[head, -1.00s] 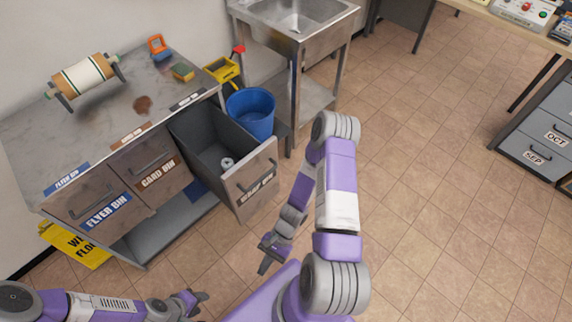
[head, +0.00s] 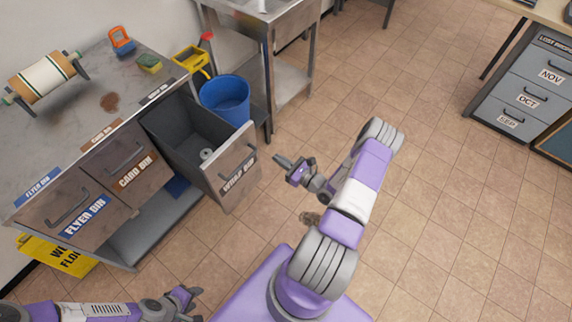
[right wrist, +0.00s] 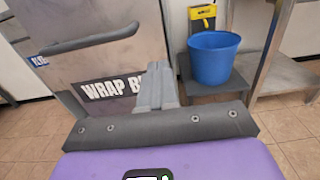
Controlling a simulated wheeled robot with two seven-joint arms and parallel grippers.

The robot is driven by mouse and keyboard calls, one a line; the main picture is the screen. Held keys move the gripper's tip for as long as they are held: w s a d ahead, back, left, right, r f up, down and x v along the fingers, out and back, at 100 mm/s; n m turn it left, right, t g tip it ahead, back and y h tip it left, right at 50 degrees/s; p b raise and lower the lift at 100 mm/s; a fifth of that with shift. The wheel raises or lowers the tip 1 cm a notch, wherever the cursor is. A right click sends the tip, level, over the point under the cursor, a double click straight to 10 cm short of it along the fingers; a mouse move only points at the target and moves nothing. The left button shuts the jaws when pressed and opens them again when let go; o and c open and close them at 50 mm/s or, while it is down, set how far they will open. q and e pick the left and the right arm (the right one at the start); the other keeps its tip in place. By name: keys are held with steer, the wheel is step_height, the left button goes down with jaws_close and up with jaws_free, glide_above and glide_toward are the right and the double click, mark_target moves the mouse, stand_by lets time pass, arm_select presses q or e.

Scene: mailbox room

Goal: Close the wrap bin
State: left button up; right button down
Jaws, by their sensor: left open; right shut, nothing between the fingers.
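The wrap bin (head: 233,168) is a grey drawer-like bin pulled out from the counter, with a small pale roll (head: 207,154) inside. Its front panel, with handle and label, fills the left of the right wrist view (right wrist: 105,55). My right gripper (head: 279,160) is shut and empty, just to the right of the bin's front panel in the head view. In the right wrist view its fingers (right wrist: 155,85) overlap the right edge of the panel; whether they touch cannot be told. My left gripper (head: 195,295) is open and empty at the bottom, below the counter front.
The card bin (head: 125,165) and flyer bin (head: 75,205) are shut beside the wrap bin. A blue bucket (head: 226,98) stands behind it by the sink stand (head: 275,50). A yellow floor sign (head: 60,255) lies low at left.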

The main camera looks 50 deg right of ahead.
mark_target(255, 144)
steer(key=w, duration=0.3)
steer(key=w+b, duration=0.1)
steer(key=w, duration=0.4)
steer(key=shift+w+a+b, duration=0.3)
steer(key=shift+a+b, duration=0.05)
